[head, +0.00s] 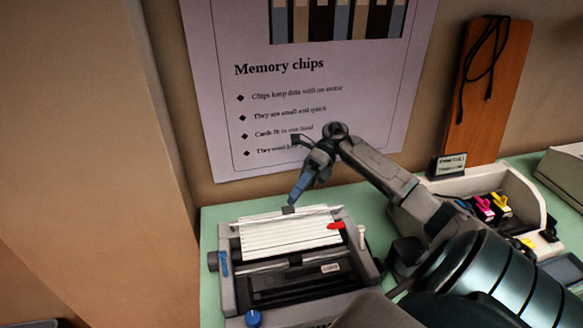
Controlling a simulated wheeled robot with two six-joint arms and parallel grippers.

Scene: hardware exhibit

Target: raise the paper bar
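A grey dot-matrix-style printer (228,292) stands on the green table, with white ribbed paper (290,233) across its top. A thin bar (318,210) runs along the paper's far edge. It looks like the paper bar, though a second rod (262,268) lies across the printer nearer the front. My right gripper (290,207) points down at the middle of the thin bar, with its tip at a small dark tab there. I cannot tell whether it touches or grips the tab, because the fingers show edge-on. My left gripper is not in view.
A poster (215,100) hangs behind. An open printer with coloured cartridges (484,208) stands right, beyond my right arm. A wooden board (487,120) leans against the wall.

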